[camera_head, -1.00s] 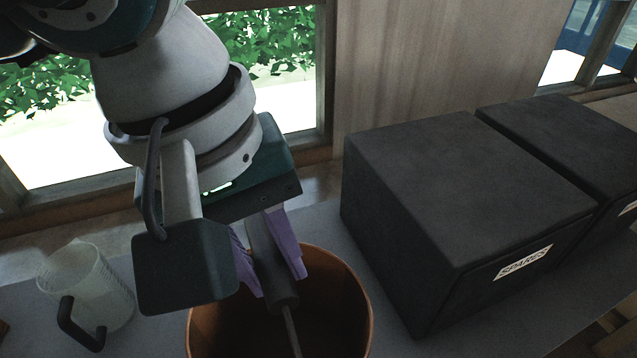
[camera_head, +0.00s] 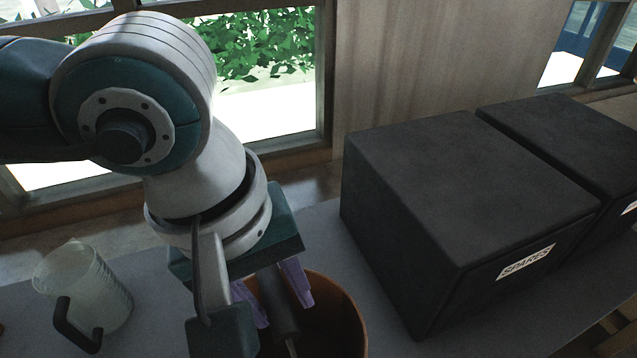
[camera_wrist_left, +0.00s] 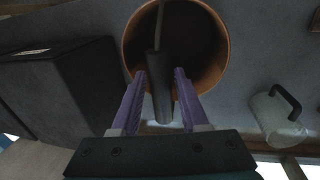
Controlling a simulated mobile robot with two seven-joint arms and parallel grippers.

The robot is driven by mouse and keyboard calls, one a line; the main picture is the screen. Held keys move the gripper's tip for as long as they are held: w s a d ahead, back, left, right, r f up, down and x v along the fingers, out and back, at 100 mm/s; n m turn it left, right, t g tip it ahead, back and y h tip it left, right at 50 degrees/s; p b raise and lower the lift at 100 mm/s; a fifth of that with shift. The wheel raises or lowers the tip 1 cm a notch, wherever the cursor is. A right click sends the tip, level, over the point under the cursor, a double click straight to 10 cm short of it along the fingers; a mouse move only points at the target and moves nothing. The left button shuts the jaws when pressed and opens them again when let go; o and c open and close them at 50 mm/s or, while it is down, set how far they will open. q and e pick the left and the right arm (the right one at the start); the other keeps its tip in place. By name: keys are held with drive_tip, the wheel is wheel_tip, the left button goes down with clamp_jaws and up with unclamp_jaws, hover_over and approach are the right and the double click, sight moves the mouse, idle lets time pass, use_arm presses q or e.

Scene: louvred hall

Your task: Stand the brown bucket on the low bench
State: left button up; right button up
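The brown bucket (camera_head: 345,318) is at the bottom of the head view, cut off by the frame edge. In the left wrist view its round rim and dark inside (camera_wrist_left: 226,50) show. Its bail handle has a dark cylindrical grip (camera_head: 279,302) on a thin rod. The grip also shows between the fingers in the left wrist view (camera_wrist_left: 161,95). A grey bench top (camera_head: 385,335) lies below; the bucket's base is hidden, so I cannot tell if it touches. My right gripper is not in view.
A large dark box (camera_head: 455,200) labelled SPARES stands right of the bucket, with a second dark box (camera_head: 570,140) beyond it. A translucent jug (camera_head: 90,285) with a dark handle stands at left. The window wall is behind. A narrow strip is free between bucket and box.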

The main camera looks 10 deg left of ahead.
use_arm(q)
drive_tip(key=shift+o, duration=0.9)
wheel_tip(320, 180, up, 12)
drive_tip(key=s+a+p, duration=0.1)
drive_tip(key=a, duration=0.1)
drive_tip(key=shift+s, duration=0.15)
